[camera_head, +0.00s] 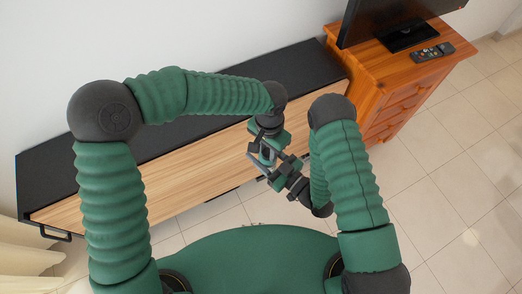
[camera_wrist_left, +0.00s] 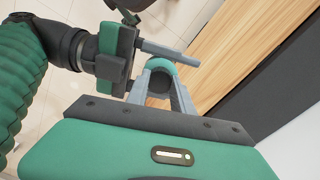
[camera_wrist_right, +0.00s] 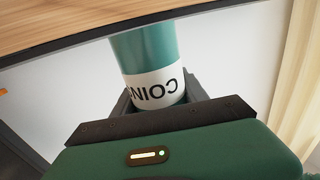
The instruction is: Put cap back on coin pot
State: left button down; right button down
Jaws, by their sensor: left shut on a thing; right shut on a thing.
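The coin pot (camera_wrist_right: 150,55) is a teal cylinder with a white band reading "COINS", upside down in the right wrist view. My right gripper (camera_wrist_right: 158,92) is shut on its white-band part. My left gripper (camera_wrist_left: 160,78) is shut on a small rounded teal thing with a dark inside, seemingly the cap (camera_wrist_left: 160,64). My right gripper (camera_wrist_left: 120,62) also shows in the left wrist view, close beside the left fingertips. In the head view, the left gripper (camera_head: 266,152) and right gripper (camera_head: 285,180) are close together; pot and cap are hard to make out there.
A long low cabinet (camera_head: 95,165) with a black top and light wood front stands along the white wall. An orange-brown drawer unit (camera_head: 372,90) at the right bears a television (camera_head: 395,20) and a remote (camera_head: 428,53). The tiled floor (camera_head: 455,175) at the right is free.

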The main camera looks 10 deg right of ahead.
pick_arm(q)
jog(key=shift+a, duration=0.1)
jog(key=c, duration=1)
grip_release()
jog(key=shift+c, duration=0.2)
notch_tip(320, 180, up, 12)
jog(key=shift+w, duration=0.1)
jog(key=s+a+f+n+t, duration=0.1)
jog(key=s+a+f+n, duration=0.1)
jog(key=a, duration=0.6)
jog(key=s+a+f+n, duration=0.3)
jog(key=a+n, duration=0.1)
jog(key=a, duration=0.5)
jog(key=s+a+f+n+t, duration=0.1)
jog(key=s+a+f+n, duration=0.1)
jog(key=a, duration=0.6)
jog(key=shift+s+a+f+n+t, duration=0.3)
jog(key=shift+a+f+n, duration=0.1)
jog(key=shift+f+n, duration=0.3)
